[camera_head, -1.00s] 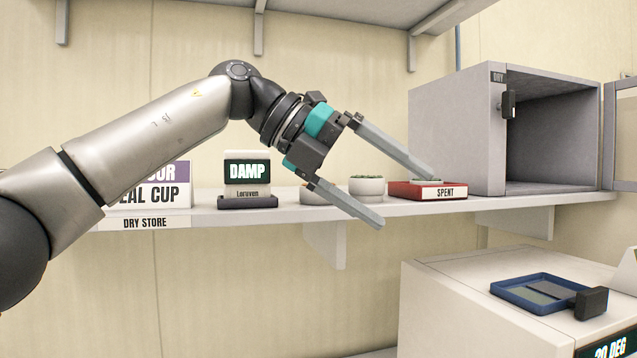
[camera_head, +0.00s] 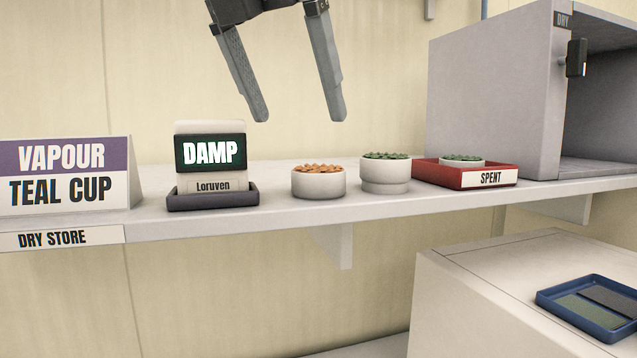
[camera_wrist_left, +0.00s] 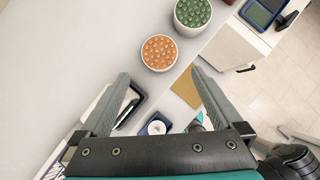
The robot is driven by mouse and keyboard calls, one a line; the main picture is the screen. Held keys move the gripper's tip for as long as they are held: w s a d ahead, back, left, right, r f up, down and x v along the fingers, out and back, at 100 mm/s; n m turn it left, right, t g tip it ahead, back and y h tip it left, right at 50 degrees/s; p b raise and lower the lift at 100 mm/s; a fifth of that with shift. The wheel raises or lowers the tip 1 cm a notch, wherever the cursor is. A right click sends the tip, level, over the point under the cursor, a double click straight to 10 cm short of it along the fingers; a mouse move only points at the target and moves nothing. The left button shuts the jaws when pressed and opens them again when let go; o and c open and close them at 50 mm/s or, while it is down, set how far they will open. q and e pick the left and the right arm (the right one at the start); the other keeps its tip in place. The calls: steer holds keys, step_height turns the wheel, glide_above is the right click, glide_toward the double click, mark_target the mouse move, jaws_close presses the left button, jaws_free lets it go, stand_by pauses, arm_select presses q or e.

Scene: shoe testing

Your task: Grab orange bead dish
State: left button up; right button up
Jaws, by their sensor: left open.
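The orange bead dish (camera_head: 318,184) is a low round white bowl of orange beads on the shelf, between the DAMP display and a bowl of green beads. It also shows in the left wrist view (camera_wrist_left: 159,53), beyond and between my fingertips. My left gripper (camera_head: 298,117) is open and empty. It hangs above the shelf, over the orange bead dish in the head view, apart from it. Its two fingers also show in the left wrist view (camera_wrist_left: 160,75). My right gripper is in neither view.
A footed bowl of green beads (camera_head: 386,174) stands close right of the dish. Further right are a red SPENT tray (camera_head: 450,178) holding another green bowl, and a grey DRY box (camera_head: 490,100). The DAMP display (camera_head: 211,165) and VAPOUR TEAL CUP sign (camera_head: 62,175) stand left.

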mark_target(317, 170)
arm_select(q)
steer(key=p+x, duration=0.1)
steer(key=x, duration=0.8)
steer(key=shift+w+d, duration=0.1)
steer(key=shift+w, duration=0.15)
steer(key=c, duration=1.2)
steer(key=shift+c, duration=0.2)
steer(key=shift+r, duration=0.1)
